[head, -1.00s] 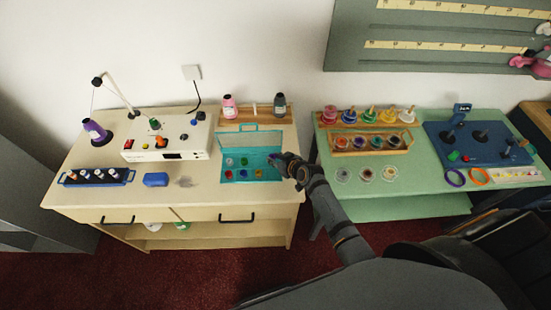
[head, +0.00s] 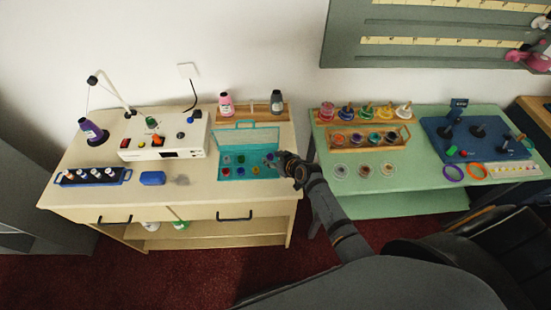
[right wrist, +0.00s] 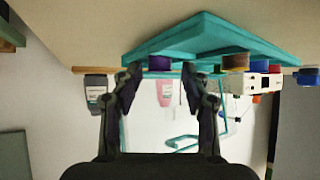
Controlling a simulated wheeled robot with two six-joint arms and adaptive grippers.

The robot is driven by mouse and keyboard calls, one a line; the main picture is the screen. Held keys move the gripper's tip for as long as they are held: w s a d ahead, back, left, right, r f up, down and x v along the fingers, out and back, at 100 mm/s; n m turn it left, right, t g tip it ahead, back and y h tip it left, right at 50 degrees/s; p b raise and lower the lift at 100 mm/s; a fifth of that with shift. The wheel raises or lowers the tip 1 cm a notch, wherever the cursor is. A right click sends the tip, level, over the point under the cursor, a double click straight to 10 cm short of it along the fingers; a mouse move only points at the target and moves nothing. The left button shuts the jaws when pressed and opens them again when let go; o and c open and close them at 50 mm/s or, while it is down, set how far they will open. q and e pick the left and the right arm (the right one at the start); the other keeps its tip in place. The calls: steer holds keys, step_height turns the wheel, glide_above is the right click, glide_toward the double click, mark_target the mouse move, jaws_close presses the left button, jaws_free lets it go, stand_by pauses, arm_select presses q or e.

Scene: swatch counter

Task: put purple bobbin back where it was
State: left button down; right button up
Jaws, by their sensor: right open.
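The purple bobbin (right wrist: 165,61) shows in the right wrist view between and just beyond my fingertips, at the edge of the teal box (right wrist: 235,28). In the head view the bobbin (head: 269,157) is a small purple spot at the right end of that open teal box (head: 218,172), which sits on the cream counter. My right gripper (head: 280,158) is at the box's right side; in the wrist view (right wrist: 159,76) its fingers are apart, one on each side of the bobbin. I cannot tell whether they touch it. My left gripper is out of view.
Several coloured bobbins lie in the box. A white winding machine (head: 160,140), blue spool rack (head: 93,176) and purple thread cone (head: 91,130) stand left. A pink bottle (head: 226,104) and dark bottle (head: 276,102) stand behind. The green table (head: 400,186) is right.

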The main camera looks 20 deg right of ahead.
steer(key=shift+r+p, duration=0.55)
steer(key=shift+r, duration=0.1)
steer(key=b+v, duration=0.2)
steer(key=v, duration=1)
steer(key=shift+f, duration=0.1)
